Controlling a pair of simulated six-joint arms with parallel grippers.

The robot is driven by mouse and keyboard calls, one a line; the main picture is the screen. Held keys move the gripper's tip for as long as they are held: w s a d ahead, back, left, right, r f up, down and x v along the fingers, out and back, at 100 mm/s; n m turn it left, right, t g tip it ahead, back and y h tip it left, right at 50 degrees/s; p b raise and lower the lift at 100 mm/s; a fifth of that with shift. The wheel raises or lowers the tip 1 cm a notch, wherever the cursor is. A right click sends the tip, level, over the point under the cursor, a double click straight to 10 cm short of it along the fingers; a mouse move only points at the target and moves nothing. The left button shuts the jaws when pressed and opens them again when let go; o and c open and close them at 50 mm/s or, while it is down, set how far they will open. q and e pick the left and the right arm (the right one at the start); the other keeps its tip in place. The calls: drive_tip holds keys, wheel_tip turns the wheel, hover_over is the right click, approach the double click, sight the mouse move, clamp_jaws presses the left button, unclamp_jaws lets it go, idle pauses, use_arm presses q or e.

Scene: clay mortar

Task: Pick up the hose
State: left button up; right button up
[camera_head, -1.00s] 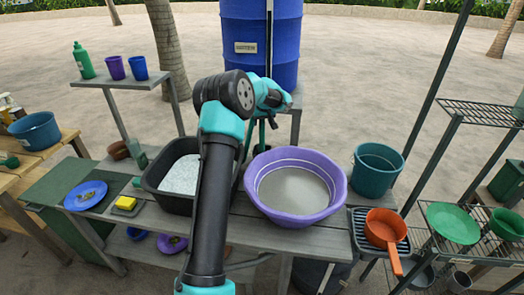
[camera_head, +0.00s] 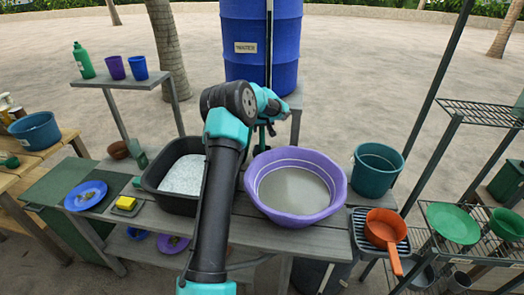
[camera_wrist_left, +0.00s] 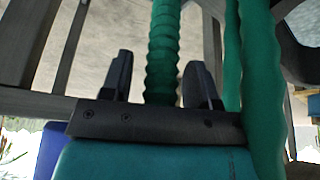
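The green ribbed hose (camera_wrist_left: 163,45) runs upright through the left wrist view. My left gripper (camera_wrist_left: 160,70) is open, with one dark finger on each side of this length of hose. A gap shows between the hose and the left finger; the right finger is very close to it, and I cannot tell if they touch. More green wavy tubing (camera_wrist_left: 263,70) passes along the right of the gripper. In the head view my left wrist is in front of the blue barrel's foot, and its fingers are mostly hidden. My right gripper is not in view.
The blue water barrel (camera_head: 262,45) stands behind the wrist. A purple basin (camera_head: 318,210) and a black tub (camera_head: 158,203) sit on the grey table close by. A teal bucket (camera_head: 378,170) and an orange pan (camera_head: 384,228) are at the right.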

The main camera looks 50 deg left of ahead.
use_arm(q)
drive_tip(key=c, duration=0.8)
drive_tip(key=shift+r, duration=0.15)
wheel_tip(320, 180, up, 18)
drive_tip(key=shift+f, duration=0.1)
idle(0.6)
drive_tip(key=shift+r, duration=5)
